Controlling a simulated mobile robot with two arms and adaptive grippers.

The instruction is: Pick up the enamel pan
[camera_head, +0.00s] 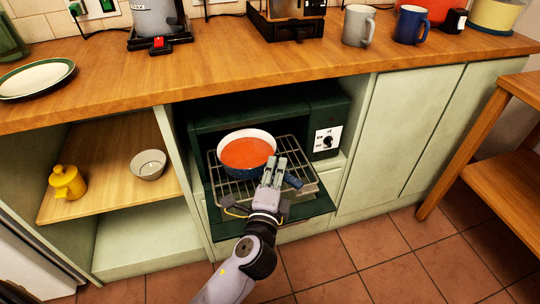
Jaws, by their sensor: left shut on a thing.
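The enamel pan (247,151) has a pale rim, a dark blue outside and an orange-red inside. It sits on a wire rack (235,190) at the mouth of a dark green oven (205,120). Its dark blue handle (293,181) points toward the front right. My left gripper (275,165) reaches in from below and is shut on the handle, next to the pan's right rim. The fingers hide part of the handle. I cannot tell whether the pan is clear of the rack. My right gripper is not in view.
The oven's lowered door (310,207) lies under the rack. A yellow pot (66,182) and a small bowl (148,164) stand on the left shelf. Above, the wooden counter (250,70) holds mugs, a plate and appliances. A wooden table (500,150) stands at the right. The tiled floor in front is clear.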

